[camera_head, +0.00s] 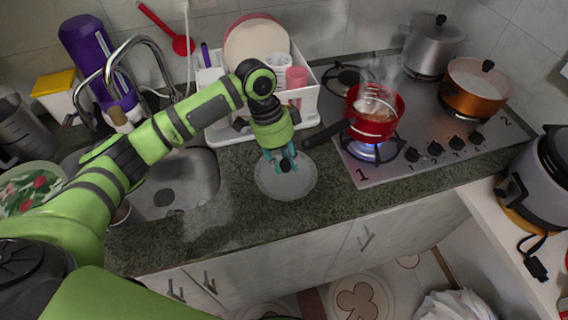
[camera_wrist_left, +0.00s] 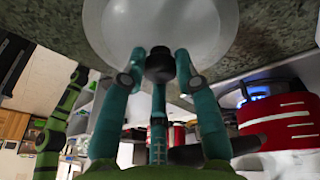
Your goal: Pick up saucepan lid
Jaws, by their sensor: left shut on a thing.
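The saucepan lid (camera_head: 298,187) is a pale, see-through disc with a dark knob. It is over the granite counter, in front of the dish rack; I cannot tell whether it touches the counter. My left gripper (camera_head: 283,163) comes down from above with teal fingers shut around the knob. In the left wrist view the lid (camera_wrist_left: 110,30) fills the top, its black knob (camera_wrist_left: 160,62) between the fingers. The red saucepan (camera_head: 377,120) stands uncovered and steaming on a lit burner, its dark handle pointing left. My right gripper is not in view.
The sink (camera_head: 190,180) lies left of the lid. A white dish rack (camera_head: 307,98) with plates and cups is behind it. The stove (camera_head: 408,160) holds a silver pot (camera_head: 432,48) and an orange pot (camera_head: 477,92). A rice cooker (camera_head: 535,180) stands at right.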

